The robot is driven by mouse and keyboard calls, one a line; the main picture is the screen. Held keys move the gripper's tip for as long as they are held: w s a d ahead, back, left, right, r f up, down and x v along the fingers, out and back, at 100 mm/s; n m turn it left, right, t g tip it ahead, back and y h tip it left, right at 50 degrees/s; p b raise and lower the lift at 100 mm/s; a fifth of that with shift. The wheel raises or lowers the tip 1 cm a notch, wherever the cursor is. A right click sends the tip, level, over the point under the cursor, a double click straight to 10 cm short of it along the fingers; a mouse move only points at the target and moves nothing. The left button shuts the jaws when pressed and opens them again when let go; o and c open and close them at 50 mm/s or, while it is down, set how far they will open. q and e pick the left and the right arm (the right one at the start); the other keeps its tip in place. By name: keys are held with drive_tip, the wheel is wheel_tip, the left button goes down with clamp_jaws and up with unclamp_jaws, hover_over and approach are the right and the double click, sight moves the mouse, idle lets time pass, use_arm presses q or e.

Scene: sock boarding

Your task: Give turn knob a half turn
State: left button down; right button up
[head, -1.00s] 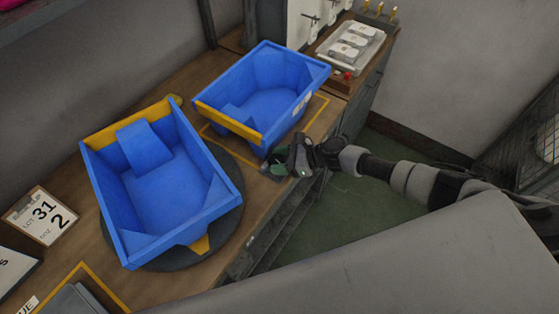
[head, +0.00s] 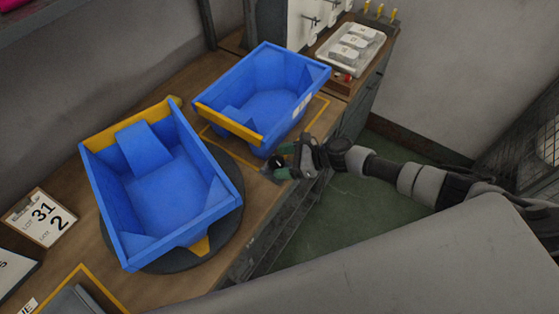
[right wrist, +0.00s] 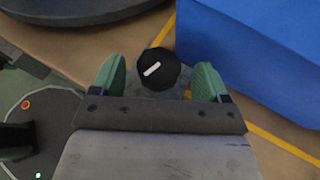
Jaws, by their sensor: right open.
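The turn knob (right wrist: 158,69) is round and black with a white pointer line. In the right wrist view the line slants from lower left to upper right. The knob (head: 277,162) also shows small in the head view, at the front edge of the bench. My right gripper (head: 283,160) is open there, its green fingertips on either side of the knob. In the right wrist view the fingertips of my right gripper (right wrist: 160,68) flank the knob with a gap on each side. I cannot tell how far above or around it they are. My left gripper is out of view.
A blue bin (head: 222,222) sits on a dark round turntable (head: 232,232) at the left. Another blue bin (head: 318,75) stands behind the knob, close to my right gripper. A lot card (head: 40,217) is at the far left. Green floor (head: 350,215) lies open below the bench edge.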

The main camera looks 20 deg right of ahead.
drive_tip(key=b+v, duration=0.1)
drive_tip(key=v, duration=0.8)
drive_tip(key=shift+s+d, duration=0.15)
drive_tip(key=shift+d, duration=0.05)
